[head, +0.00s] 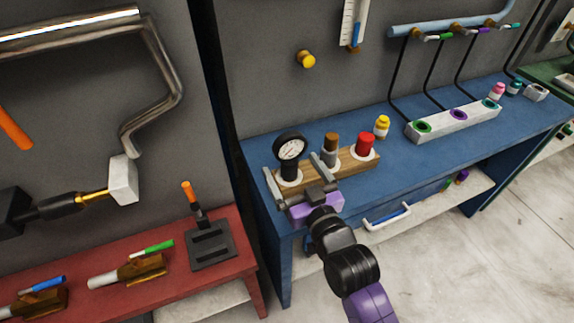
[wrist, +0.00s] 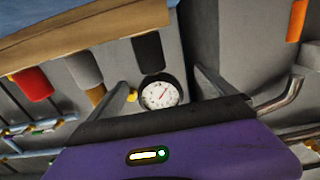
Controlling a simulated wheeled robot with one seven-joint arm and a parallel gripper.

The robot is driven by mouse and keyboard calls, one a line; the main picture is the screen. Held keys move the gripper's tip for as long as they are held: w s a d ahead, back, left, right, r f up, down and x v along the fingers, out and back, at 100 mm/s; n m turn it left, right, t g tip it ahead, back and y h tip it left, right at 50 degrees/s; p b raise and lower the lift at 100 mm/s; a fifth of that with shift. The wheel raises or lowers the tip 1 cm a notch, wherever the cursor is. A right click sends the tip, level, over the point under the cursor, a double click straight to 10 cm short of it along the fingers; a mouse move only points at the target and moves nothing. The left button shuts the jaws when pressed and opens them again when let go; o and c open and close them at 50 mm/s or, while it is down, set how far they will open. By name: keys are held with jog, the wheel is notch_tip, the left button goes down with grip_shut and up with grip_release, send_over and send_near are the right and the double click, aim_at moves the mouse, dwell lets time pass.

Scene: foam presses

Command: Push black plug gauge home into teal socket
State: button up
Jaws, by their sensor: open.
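The black plug gauge (head: 290,169) stands upright in the wooden rack (head: 352,172) on the blue bench, with a round white dial on top. It also shows in the wrist view (wrist: 148,53), upside down, with its dial (wrist: 161,95) below the black body. My gripper (head: 290,163) is open, with one finger on each side of the gauge; the wrist view shows both fingers (wrist: 162,77) apart from it. The teal socket (head: 492,104) is the right-hand ring of a white block (head: 440,129) farther along the bench. It looks empty.
A grey plug with a brown top (head: 331,147) and a red plug (head: 366,146) share the rack. A yellow bottle (head: 382,127) stands behind. The blue bench top (head: 410,160) in front is clear.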

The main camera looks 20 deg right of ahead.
jog(key=w, duration=0.2)
jog(key=w+p, duration=0.1)
jog(key=w, duration=0.3)
jog(key=shift+d+r, duration=0.35)
jog(key=shift+w+f, duration=0.1)
jog(key=shift+w, duration=0.4)
jog(key=c, duration=1.7)
jog(key=shift+c, duration=1)
